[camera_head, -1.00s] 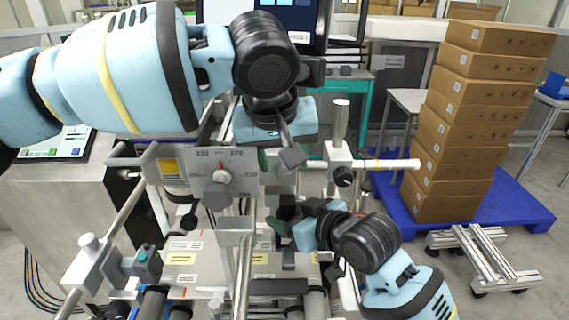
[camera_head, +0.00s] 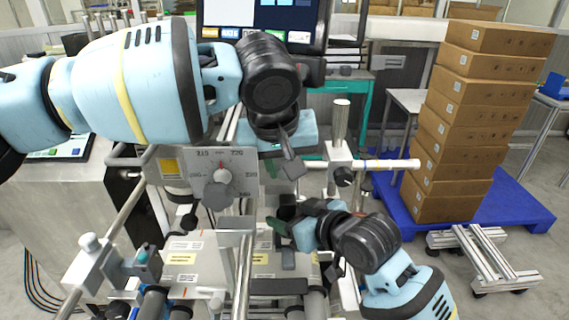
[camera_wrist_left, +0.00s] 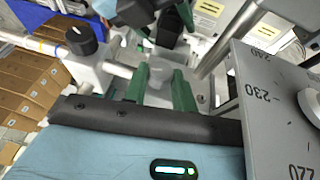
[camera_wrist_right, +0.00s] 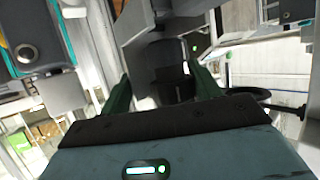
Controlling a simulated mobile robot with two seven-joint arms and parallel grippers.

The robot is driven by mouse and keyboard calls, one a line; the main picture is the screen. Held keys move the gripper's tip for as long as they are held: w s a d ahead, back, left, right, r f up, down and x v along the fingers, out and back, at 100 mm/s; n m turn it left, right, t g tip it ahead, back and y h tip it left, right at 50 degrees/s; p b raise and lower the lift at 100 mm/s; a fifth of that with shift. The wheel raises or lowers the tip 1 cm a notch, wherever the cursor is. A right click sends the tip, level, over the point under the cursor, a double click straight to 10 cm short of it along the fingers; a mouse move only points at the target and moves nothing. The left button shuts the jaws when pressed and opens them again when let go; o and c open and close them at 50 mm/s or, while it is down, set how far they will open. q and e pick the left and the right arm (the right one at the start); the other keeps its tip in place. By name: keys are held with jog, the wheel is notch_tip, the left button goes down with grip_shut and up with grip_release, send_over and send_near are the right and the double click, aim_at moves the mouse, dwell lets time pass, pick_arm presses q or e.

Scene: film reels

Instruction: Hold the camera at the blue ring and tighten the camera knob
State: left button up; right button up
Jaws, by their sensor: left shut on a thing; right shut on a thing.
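My left gripper (camera_wrist_left: 160,88) has its green fingers closed around a pale grey block (camera_wrist_left: 160,76). The head view shows it pointing down above the centre of the machine, its fingers partly hidden by its wrist. My right gripper (camera_wrist_right: 164,92) has its green fingers closed around a dark cylindrical part (camera_wrist_right: 170,82), under a grey box-like body, which looks like the camera. In the head view the right gripper (camera_head: 283,228) reaches in from the lower right, below the left one. A black knob (camera_head: 343,176) sits on a clamp block to the right.
A grey dial plate (camera_head: 218,183) stands close left of my left gripper. A metal post (camera_head: 340,122) and horizontal rod (camera_head: 392,164) stand right of it. Rollers and a labelled sheet lie below. Stacked cardboard boxes (camera_head: 470,120) stand on a blue pallet (camera_head: 505,215).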

pick_arm(q)
jog(key=shift+d, duration=0.1)
pick_arm(e)
jog(key=shift+s+a, duration=0.2)
jog(key=shift+a, duration=0.1)
pick_arm(q)
jog(key=y, duration=0.2)
jog(key=d+m+y, duration=0.1)
jog(key=y, duration=0.4)
jog(key=m+y, duration=0.1)
jog(key=y, duration=0.1)
jog(key=shift+s+d+f, duration=0.1)
jog(key=shift+d+f, duration=0.1)
jog(key=shift+d, duration=0.15)
pick_arm(e)
jog(key=shift+r, duration=0.1)
pick_arm(q)
jog(key=shift+t, duration=0.3)
jog(key=o, duration=1)
jog(key=shift+d, duration=0.1)
jog(key=shift+a, duration=0.2)
